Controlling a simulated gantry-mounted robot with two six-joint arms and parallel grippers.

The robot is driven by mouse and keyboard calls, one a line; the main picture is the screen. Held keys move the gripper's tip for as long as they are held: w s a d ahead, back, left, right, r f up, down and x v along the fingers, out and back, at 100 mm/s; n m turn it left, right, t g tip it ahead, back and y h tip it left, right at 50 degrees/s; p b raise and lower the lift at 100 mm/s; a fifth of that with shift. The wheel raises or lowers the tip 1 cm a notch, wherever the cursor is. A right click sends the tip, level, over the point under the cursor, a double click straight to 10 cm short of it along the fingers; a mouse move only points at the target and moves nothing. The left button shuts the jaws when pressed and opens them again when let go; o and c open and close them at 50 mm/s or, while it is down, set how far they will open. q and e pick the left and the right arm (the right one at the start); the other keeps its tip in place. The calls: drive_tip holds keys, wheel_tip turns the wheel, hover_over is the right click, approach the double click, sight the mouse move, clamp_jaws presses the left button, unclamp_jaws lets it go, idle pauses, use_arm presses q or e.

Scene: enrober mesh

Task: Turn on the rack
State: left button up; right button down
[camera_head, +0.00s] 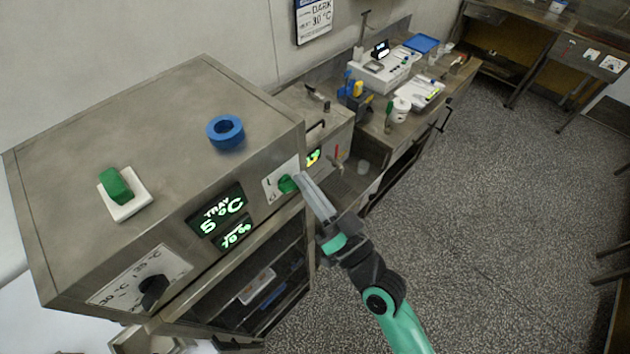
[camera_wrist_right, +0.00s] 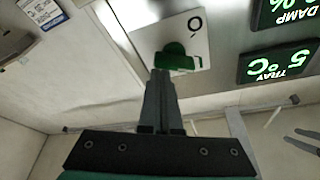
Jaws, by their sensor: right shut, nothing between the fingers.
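The rack (camera_head: 170,130) is a steel cabinet on the left in the head view. Its front has a green rotary switch (camera_head: 287,184) on a white plate at the right end. The switch also shows in the right wrist view (camera_wrist_right: 174,58), with "0" and "1" marks on its plate. Lit green displays (camera_head: 217,211) read TRAY 5 °C, with a second reading below. My right gripper (camera_head: 305,180) is shut and empty, its fingertips at the green switch; I cannot tell whether they touch it. My left gripper is not in view.
A black dial (camera_head: 153,289) sits on the cabinet's lower left front. A green block on a white base (camera_head: 121,190) and a blue ring (camera_head: 225,131) lie on top. A bench (camera_head: 375,130) with tools stands behind. The floor at right is clear.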

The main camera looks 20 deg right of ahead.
drive_tip(key=shift+r, duration=0.2)
drive_tip(key=r, duration=0.1)
drive_tip(key=d+r+p, duration=0.2)
drive_tip(key=shift+w+r, duration=0.3)
drive_tip(key=shift+r, duration=0.05)
drive_tip(key=b+v, duration=0.3)
drive_tip(key=v, duration=0.7)
drive_tip(key=shift+a+f+b, duration=0.2)
drive_tip(key=shift+f+b, duration=0.1)
